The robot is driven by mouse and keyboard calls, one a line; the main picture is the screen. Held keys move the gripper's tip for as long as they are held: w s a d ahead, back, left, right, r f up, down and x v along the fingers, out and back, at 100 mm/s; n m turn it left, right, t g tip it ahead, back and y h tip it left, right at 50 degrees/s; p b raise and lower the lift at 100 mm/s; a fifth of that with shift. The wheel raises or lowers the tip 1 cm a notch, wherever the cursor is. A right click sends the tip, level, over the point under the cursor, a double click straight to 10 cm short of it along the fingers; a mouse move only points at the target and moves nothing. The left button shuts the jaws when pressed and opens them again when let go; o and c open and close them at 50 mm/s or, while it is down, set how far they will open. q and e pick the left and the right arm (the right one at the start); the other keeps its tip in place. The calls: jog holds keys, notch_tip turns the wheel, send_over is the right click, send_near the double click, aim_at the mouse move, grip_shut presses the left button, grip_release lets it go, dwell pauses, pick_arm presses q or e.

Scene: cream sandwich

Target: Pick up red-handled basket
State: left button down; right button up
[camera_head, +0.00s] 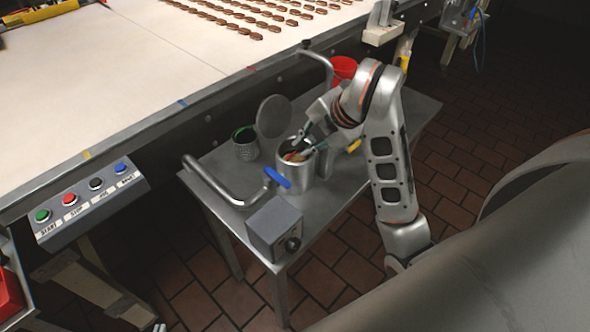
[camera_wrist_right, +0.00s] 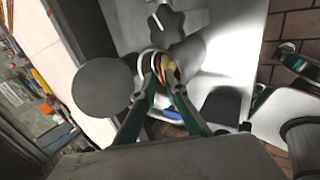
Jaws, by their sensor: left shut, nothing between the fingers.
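A metal pot (camera_head: 294,172) stands on the small grey table, open at the top, with reddish and yellow items (camera_head: 296,157) inside. I cannot tell whether a red handle is among them. My right gripper (camera_head: 309,146) points down into the mouth of the pot. In the right wrist view its two teal fingers (camera_wrist_right: 161,80) reach in, with a yellow-orange item (camera_wrist_right: 169,68) by the tips. I cannot see whether they grip it. What seems to be my left gripper (camera_wrist_right: 288,52), shut, is at the right edge of that view. No red-handled basket shows clearly.
A red bucket (camera_head: 343,69) stands behind. A button panel (camera_head: 90,201) is at left.

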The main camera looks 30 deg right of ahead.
aim_at(297, 151)
jog(key=x, duration=0.3)
jog(key=shift+f+b, duration=0.1)
jog(key=shift+b, duration=0.3)
jog(key=shift+c, duration=0.3)
grip_shut()
